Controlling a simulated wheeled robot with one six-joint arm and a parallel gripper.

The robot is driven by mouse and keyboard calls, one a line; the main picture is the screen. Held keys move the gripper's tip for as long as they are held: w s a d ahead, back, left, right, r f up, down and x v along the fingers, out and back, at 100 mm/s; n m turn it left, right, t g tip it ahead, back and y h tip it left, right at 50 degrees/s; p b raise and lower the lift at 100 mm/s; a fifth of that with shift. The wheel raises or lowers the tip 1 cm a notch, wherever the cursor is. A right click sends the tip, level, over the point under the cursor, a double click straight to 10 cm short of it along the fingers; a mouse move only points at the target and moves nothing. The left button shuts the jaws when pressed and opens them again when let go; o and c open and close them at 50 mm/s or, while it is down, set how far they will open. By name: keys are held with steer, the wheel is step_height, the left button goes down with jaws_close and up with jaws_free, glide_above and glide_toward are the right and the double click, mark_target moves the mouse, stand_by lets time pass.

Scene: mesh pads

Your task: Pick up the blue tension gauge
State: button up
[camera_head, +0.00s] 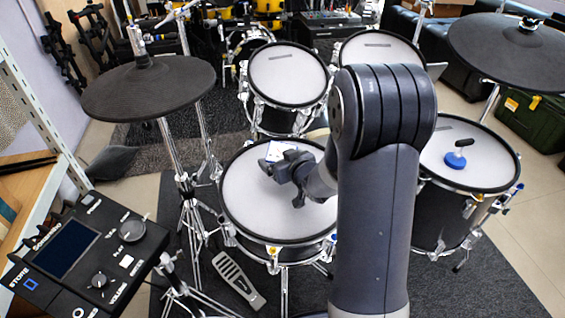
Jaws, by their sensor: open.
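The blue tension gauge (455,160) rests on the white mesh pad of the drum on the right (492,164). It has a round blue base, and a black handle-like part sticks up toward the upper right. My gripper (280,183) is over the front middle drum pad (250,205), well to the left of the gauge. It is open, and I see nothing between its fingers. My arm stands between the gripper and the gauge and hides the right part of the middle pad.
A black cymbal pad (150,86) stands at left and another (515,48) hangs at upper right, behind the gauge. Two more drum pads (287,74) (382,56) stand behind. A drum module (85,255) is at front left. A small pale object (285,149) shows behind my gripper.

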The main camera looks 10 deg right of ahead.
steer(key=shift+r, duration=0.15)
jaws_close()
stand_by(0.6)
